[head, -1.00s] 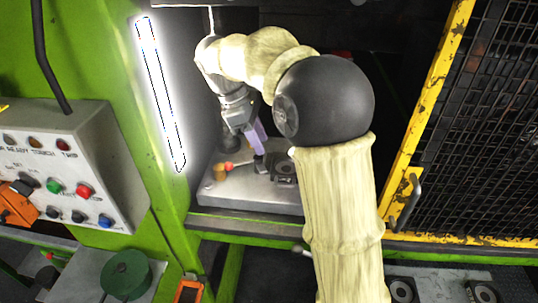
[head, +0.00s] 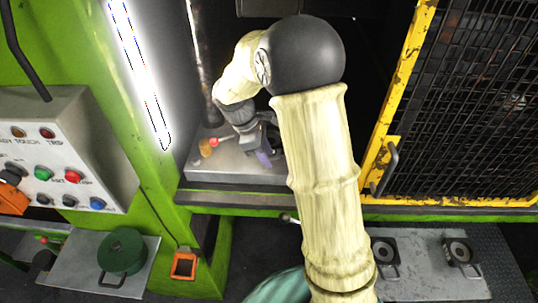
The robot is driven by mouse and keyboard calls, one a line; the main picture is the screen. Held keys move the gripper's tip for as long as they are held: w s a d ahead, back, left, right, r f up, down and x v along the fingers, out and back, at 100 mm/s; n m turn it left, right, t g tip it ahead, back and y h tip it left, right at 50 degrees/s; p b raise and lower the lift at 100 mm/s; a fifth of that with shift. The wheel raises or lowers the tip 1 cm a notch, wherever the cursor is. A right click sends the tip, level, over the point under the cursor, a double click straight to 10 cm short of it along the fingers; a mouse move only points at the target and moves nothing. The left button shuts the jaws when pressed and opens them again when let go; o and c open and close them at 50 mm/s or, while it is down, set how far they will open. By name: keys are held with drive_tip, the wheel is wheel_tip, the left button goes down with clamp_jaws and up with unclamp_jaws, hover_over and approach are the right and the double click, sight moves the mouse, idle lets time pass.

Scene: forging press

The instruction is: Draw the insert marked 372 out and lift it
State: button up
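My gripper (head: 263,157) is low over the grey press bed (head: 225,167), inside the press opening. One purple finger shows; the fingertips are small and partly hidden, so I cannot tell whether it is open or shut, or whether it touches anything. No insert shows clearly on the bed, where my arm covers the part to the right of the gripper. Two dark block-shaped inserts with round centres and handles, a left one (head: 384,254) and a right one (head: 460,252), sit on the low plate at the lower right. No number 372 is readable.
A brass-coloured post (head: 205,148) and a red knob (head: 213,141) stand on the bed left of my gripper. A yellow-framed mesh guard (head: 465,110) is at the right. A control box (head: 62,150) and a green round pot (head: 121,252) are at the left.

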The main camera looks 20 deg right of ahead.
drive_tip(key=shift+x, duration=1.2)
clamp_jaws()
drive_tip(key=shift+r, duration=0.1)
idle(0.5)
